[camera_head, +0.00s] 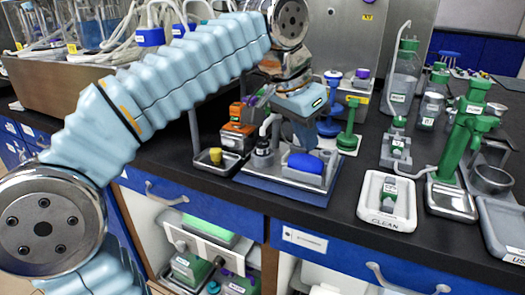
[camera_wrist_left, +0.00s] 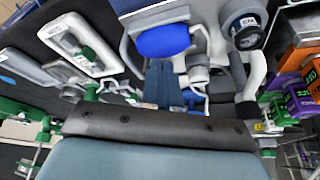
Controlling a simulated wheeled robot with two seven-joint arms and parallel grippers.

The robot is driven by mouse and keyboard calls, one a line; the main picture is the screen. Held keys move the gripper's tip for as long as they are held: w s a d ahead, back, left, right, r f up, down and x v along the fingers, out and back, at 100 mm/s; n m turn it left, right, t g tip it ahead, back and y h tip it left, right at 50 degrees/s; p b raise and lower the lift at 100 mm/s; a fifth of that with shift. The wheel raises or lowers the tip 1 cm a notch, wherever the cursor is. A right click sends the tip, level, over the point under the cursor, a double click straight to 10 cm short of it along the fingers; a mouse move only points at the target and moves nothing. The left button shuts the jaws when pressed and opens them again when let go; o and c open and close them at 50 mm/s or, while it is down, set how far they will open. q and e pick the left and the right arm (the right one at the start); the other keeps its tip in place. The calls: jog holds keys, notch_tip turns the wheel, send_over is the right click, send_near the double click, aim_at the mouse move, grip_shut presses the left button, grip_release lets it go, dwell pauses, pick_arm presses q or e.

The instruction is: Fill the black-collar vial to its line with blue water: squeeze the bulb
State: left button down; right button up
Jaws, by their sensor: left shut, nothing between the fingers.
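The blue bulb (camera_head: 306,163) lies on a grey holder on the blue-edged base plate (camera_head: 268,190). It also shows in the left wrist view (camera_wrist_left: 163,41). The vial with a dark collar (camera_head: 262,156) stands left of the bulb and also shows in the left wrist view (camera_wrist_left: 246,28); its water level cannot be made out. My left gripper (camera_head: 306,142) points down just behind and above the bulb, shut and empty. Its dark blue fingers show below the bulb in the left wrist view (camera_wrist_left: 165,85). Whether they touch the bulb cannot be told. My right gripper is in neither view.
A small tray with a yellow-topped item (camera_head: 216,156) stands left of the base plate. A white tray marked CLEAN (camera_head: 387,218) and a green stand (camera_head: 465,130) are at the right. An orange device (camera_head: 238,133) stands behind. Dark counter shows between the base plate and CLEAN tray.

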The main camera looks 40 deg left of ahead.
pick_arm(q)
jog(key=shift+f, duration=0.1)
jog(key=shift+f+b, duration=0.5)
jog(key=shift+f, duration=0.1)
jog(key=shift+f+b, duration=0.5)
jog(key=shift+f, duration=0.15)
jog(key=shift+r+p, duration=1.35)
jog(key=shift+r, duration=0.05)
jog(key=shift+f, duration=0.2)
